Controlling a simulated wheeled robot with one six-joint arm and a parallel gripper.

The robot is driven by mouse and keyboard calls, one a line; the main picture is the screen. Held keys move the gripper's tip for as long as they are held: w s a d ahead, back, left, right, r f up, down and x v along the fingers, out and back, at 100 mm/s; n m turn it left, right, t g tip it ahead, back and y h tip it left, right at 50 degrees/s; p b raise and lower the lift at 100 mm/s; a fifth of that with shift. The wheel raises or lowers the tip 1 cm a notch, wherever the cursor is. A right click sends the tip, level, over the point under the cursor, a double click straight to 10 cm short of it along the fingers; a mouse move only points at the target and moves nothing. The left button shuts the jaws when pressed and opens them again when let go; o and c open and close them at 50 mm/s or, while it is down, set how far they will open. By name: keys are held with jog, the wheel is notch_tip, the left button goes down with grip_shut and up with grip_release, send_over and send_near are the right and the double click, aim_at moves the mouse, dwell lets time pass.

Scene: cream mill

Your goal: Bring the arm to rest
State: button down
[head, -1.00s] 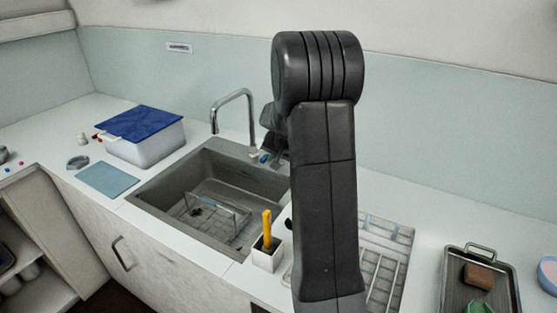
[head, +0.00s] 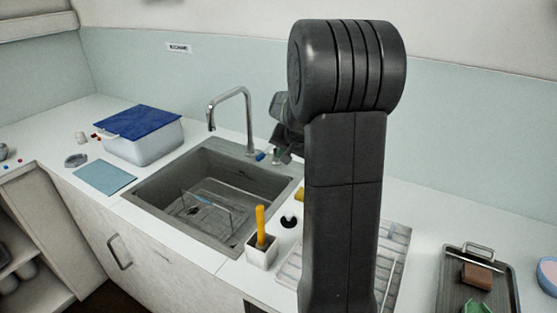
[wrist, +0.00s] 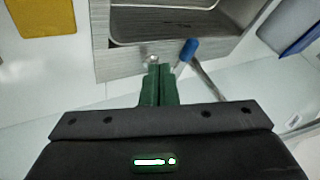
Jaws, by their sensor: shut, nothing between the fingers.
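My arm stands raised in the middle of the head view, its dark upper link upright in front of the counter. My gripper shows in the wrist view (wrist: 159,72), its two green fingers shut together with nothing between them. It points toward the edge of the grey sink (wrist: 125,55). In the head view my gripper is partly hidden behind my arm, near the right rear corner of the sink (head: 150,205). A blue-tipped part (wrist: 190,47) of the tap (wrist: 207,82) is just right of the fingers in the wrist view.
The tap (head: 249,115) rises behind the sink. A white holder (head: 261,253) with a yellow-handled tool (head: 260,225) stands at the sink's right. A blue-lidded tub (head: 150,148) is at left. A drying rack (head: 392,262) and a dark tray (head: 450,290) are at right.

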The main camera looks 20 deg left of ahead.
jog(key=v, duration=0.5)
jog(key=shift+s, duration=0.15)
jog(key=shift+a+f, duration=0.1)
jog(key=shift+f, duration=0.05)
